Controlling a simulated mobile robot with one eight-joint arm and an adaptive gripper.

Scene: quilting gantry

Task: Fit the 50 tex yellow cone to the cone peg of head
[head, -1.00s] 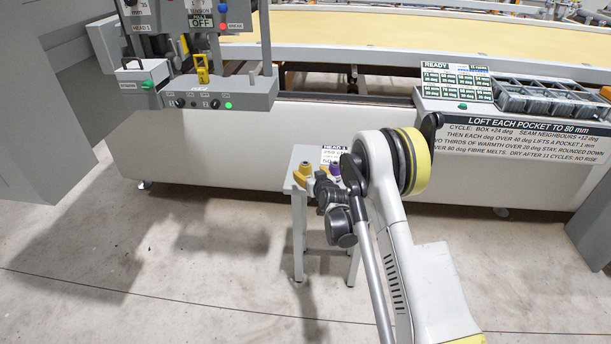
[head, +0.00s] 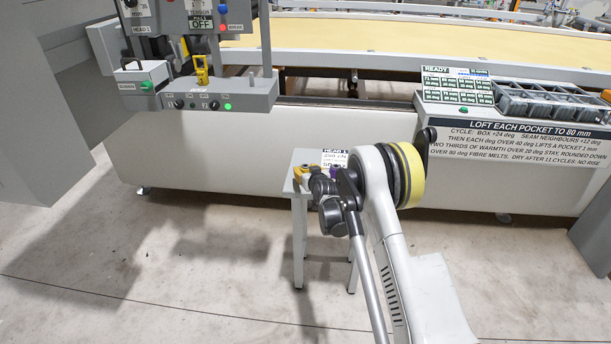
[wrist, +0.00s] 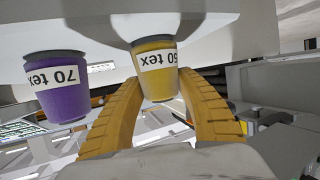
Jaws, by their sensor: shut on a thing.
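The yellow cone (wrist: 156,72) with a "50 tex" label is between the fingertips of my gripper (wrist: 160,82) in the wrist view, and the fingers are shut on it. The wrist picture is turned over, so the label reads upside down. The cone's base is at the pale stand top, and I cannot tell whether it touches it. In the head view my gripper (head: 306,174) is low over the small stand, with the cone hard to tell from the yellow fingers. The sewing head (head: 200,50) is at the upper left; I cannot pick out its cone peg.
A purple "70 tex" cone (wrist: 60,88) stands beside the yellow one. The small stand (head: 298,188) carries a "HEAD 1" card (head: 334,158). The long white gantry base (head: 200,150) runs behind it. A sorted grey tray (head: 530,100) is at the right. Floor at left is clear.

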